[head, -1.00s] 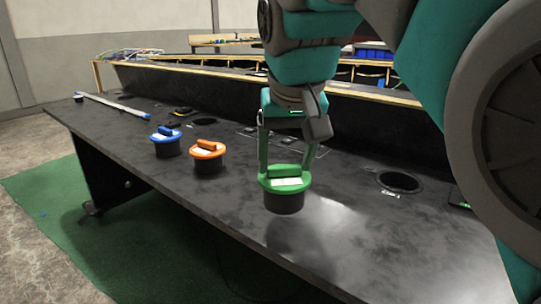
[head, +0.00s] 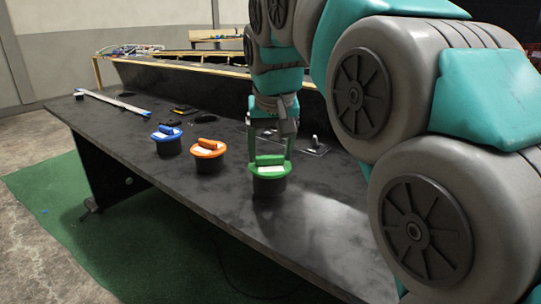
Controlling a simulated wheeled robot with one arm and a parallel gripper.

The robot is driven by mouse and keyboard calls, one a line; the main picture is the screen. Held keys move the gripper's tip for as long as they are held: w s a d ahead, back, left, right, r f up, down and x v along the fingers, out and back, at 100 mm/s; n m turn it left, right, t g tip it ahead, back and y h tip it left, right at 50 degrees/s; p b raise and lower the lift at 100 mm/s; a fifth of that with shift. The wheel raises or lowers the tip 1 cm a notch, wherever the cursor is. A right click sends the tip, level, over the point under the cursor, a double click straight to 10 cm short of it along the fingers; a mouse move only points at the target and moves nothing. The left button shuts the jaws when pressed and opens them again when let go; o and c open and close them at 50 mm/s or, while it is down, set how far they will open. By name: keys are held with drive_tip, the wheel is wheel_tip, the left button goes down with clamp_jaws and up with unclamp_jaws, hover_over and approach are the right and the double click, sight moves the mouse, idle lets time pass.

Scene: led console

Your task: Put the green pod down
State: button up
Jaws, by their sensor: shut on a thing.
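The green pod (head: 269,185) has a green rim and handle with a white label over a dark round body. It is upright, at or very close to the surface of the dark desk (head: 250,222); I cannot tell if it touches. My gripper (head: 270,157) points down from above and is shut on the pod's green handle. The orange pod (head: 208,165) stands to the left of the green pod, with a gap between them. The blue pod (head: 167,147) stands further left.
A silver bar (head: 112,104) lies at the desk's far left, with small dark items (head: 175,122) behind the pods. A raised back panel (head: 190,88) runs behind. The desk front near the green pod is clear. My arm hides the right side.

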drive_tip(key=shift+f, duration=0.7)
drive_tip(key=shift+f, duration=0.15)
drive_tip(key=o, duration=1.2)
drive_tip(key=shift+s+r, duration=0.1)
drive_tip(key=shift+r, duration=0.45)
drive_tip(key=v, duration=1.1)
drive_tip(key=shift+s+a, duration=0.1)
drive_tip(key=shift+s, duration=0.1)
